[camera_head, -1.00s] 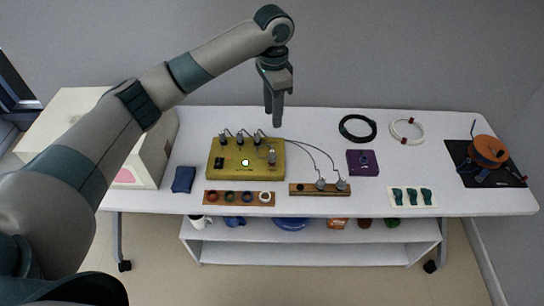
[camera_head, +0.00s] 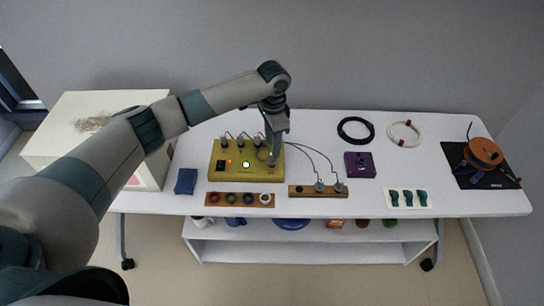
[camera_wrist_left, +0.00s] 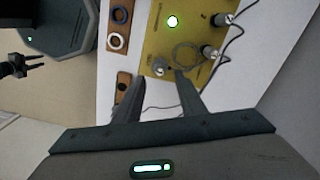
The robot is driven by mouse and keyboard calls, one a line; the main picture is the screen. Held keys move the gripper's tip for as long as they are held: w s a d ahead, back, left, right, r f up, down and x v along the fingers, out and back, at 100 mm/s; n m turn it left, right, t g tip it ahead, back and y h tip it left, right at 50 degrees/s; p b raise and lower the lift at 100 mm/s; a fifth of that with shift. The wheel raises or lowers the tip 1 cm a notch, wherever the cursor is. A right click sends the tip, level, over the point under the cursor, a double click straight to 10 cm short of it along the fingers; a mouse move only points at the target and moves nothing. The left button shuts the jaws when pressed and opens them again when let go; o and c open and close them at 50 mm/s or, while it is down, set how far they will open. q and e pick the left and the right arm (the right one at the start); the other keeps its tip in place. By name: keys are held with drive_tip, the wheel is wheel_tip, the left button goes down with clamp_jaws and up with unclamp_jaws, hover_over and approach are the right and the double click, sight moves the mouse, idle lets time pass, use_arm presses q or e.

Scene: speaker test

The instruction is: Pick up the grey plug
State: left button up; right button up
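A small grey piece, which looks like the grey plug (camera_wrist_left: 160,67), stands at the lower corner of the yellow box (camera_head: 232,174). In the left wrist view it lies just beyond and between my left fingertips. My left gripper (camera_wrist_left: 159,77) is open and empty, pointing down at the box. In the head view the left gripper (camera_head: 273,159) is over the box's right end and mostly hides the grey piece. Contact cannot be told. My right gripper (camera_wrist_left: 38,63) appears small at the left wrist view's edge, fingers apart, away from the table.
Other plugs with black cables (camera_head: 240,141) stand along the box's back edge. Two cabled plugs (camera_head: 329,187) stand in a brown strip to the right. A strip with coloured rings (camera_head: 240,199) lies in front. A purple block (camera_head: 360,165) and cable coils (camera_head: 356,130) lie farther right.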

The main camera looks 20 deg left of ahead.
sight(272, 160)
use_arm(q)
drive_tip(key=shift+f, duration=0.55)
drive_tip(key=shift+f+p, duration=0.4)
drive_tip(key=shift+p, duration=0.05)
wheel_tip(272, 160, down, 4)
drive_tip(key=shift+s+a+r+p, duration=0.1)
drive_tip(key=shift+s+p, duration=0.05)
drive_tip(key=shift+p, duration=0.75)
drive_tip(key=shift+f, duration=0.35)
clamp_jaws()
